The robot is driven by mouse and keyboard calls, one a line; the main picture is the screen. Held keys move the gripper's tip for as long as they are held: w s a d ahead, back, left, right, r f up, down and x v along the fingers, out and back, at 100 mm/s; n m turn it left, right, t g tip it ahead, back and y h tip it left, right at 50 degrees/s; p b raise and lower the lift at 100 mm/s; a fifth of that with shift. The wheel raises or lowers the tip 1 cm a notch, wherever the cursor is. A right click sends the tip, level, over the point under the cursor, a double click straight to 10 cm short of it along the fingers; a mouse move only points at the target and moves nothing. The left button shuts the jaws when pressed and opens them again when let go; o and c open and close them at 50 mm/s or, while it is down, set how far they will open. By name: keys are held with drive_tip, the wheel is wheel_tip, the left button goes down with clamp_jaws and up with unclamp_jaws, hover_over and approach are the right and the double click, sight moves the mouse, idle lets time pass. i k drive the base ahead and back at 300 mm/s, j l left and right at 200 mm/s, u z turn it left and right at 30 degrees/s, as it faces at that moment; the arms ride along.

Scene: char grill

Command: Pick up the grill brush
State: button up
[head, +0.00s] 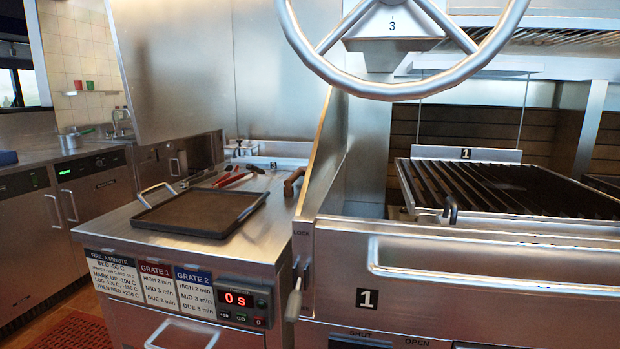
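A brown wooden-handled tool (293,182) lies on the steel counter, against the left side of the upright steel panel. It may be the grill brush; its head and bristles cannot be made out. Red-handled tools (232,179) lie to its left, behind a dark flat tray (200,212) with metal handles. My gripper is not in view, and nothing in the frame shows it touching any of these.
A steel panel (322,150) rises right of the counter (262,243). A large metal wheel (395,90) hangs in the upper foreground. A grill grate (510,190) is at right. A lever (294,300) stands below the panel. A sink counter (60,152) is at far left.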

sight(300, 173)
drive_tip(key=i+j, duration=0.35)
drive_tip(key=i, duration=0.25)
drive_tip(key=i+j+z, duration=0.1)
drive_tip(key=i+j, duration=0.25)
drive_tip(key=i, duration=0.2)
drive_tip(key=i+j, duration=0.4)
drive_tip(key=i, duration=0.15)
